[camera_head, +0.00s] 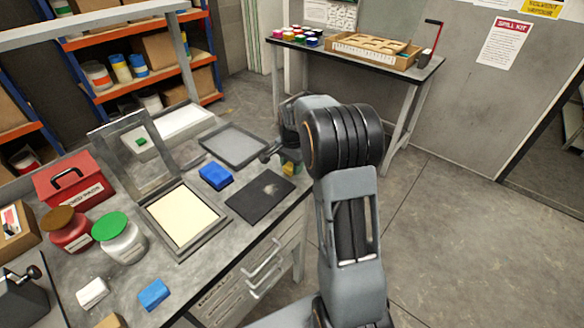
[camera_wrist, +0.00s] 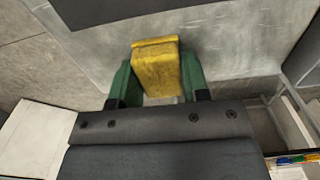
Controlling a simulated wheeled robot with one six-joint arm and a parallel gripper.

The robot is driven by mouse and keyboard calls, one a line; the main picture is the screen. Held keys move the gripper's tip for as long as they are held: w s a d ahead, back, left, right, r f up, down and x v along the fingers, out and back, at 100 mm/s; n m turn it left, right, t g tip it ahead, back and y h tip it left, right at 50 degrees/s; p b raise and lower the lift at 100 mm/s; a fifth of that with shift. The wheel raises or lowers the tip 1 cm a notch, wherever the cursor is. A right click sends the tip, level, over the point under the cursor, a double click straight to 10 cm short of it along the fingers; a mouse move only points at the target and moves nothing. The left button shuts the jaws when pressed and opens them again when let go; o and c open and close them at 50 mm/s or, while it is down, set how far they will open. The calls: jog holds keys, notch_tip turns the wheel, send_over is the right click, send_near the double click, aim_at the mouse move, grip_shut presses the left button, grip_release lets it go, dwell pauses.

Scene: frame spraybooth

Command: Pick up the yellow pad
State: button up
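The yellow pad (camera_wrist: 156,68) is a worn, block-like piece in the middle of the wrist view. The two green fingers of my gripper (camera_wrist: 158,80) lie along its left and right sides, with no clear gap showing on either side, so the gripper looks shut on it. In the head view a small part of the yellow pad (camera_head: 291,168) shows beside my wrist, near the right edge of the workbench. My arm hides most of it there. I cannot tell whether the pad touches the bench.
The grey workbench (camera_head: 130,275) also bears two blue pads (camera_head: 215,177) (camera_head: 154,294), a black mat (camera_head: 260,195), a framed screen (camera_head: 182,217), a grey tray (camera_head: 234,145), jars and a red box (camera_head: 75,184). Bare floor (camera_head: 450,230) lies to the right.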

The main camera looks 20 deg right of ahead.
jog(key=c, duration=0.5)
jog(key=shift+o, duration=0.2)
jog(key=shift+r, duration=0.1)
jog(key=shift+r, duration=0.6)
jog(key=s+a+r+b, duration=0.1)
jog(key=s+r, duration=1)
jog(key=s, duration=0.3)
jog(key=shift+r, duration=0.35)
jog(key=shift+a, duration=0.1)
